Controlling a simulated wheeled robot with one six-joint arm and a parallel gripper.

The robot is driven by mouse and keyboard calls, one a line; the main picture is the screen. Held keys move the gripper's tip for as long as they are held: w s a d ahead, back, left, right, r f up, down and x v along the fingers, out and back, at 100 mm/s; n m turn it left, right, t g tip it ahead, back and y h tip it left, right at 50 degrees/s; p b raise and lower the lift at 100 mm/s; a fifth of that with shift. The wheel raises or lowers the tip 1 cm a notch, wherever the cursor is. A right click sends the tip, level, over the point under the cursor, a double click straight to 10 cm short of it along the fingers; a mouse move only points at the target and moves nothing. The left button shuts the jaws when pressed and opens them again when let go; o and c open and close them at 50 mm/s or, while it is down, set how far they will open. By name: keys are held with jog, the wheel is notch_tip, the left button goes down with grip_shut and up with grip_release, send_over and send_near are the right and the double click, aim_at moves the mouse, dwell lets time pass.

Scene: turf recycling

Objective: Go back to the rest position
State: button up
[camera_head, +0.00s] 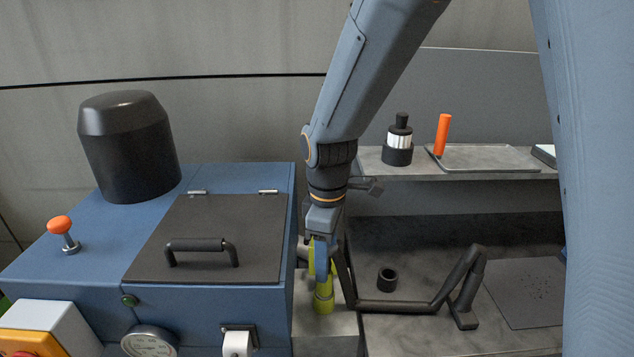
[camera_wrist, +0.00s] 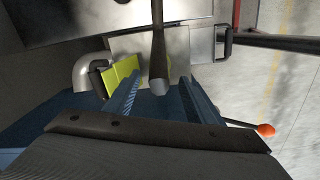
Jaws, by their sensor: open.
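My gripper (camera_head: 322,262) points down in the head view, at the right side of the blue machine. It is open. In the wrist view its two blue fingers stand apart (camera_wrist: 160,82), with the rounded end of a dark bar (camera_wrist: 158,48) showing between them. I see nothing clamped between the fingers. A yellow-green part (camera_head: 323,298) is just below and behind the gripper in the head view, partly hidden by it. It also shows left of the fingers in the wrist view (camera_wrist: 122,74). I cannot tell whether they touch.
The blue machine (camera_head: 60,265) has a closed dark lid (camera_head: 215,225), a black cylinder (camera_head: 128,150) and an orange knob (camera_head: 60,225). A bent black bar (camera_head: 395,306) lies close right of my gripper. A shelf (camera_head: 370,160) holds a bottle (camera_head: 399,142) and a tray (camera_head: 485,158).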

jog(key=s+d+f+m+b, duration=0.1)
jog(key=s+d+m+b, duration=0.1)
jog(key=d+m, duration=0.5)
jog(key=s+d+f+m+t+b, duration=0.1)
jog(key=s+d+f+m+b, duration=0.1)
jog(key=s+d+m, duration=0.3)
jog(key=d+m, duration=0.2)
jog(key=d, duration=0.2)
jog(key=shift+d+m, duration=0.15)
jog(key=shift+m, duration=0.15)
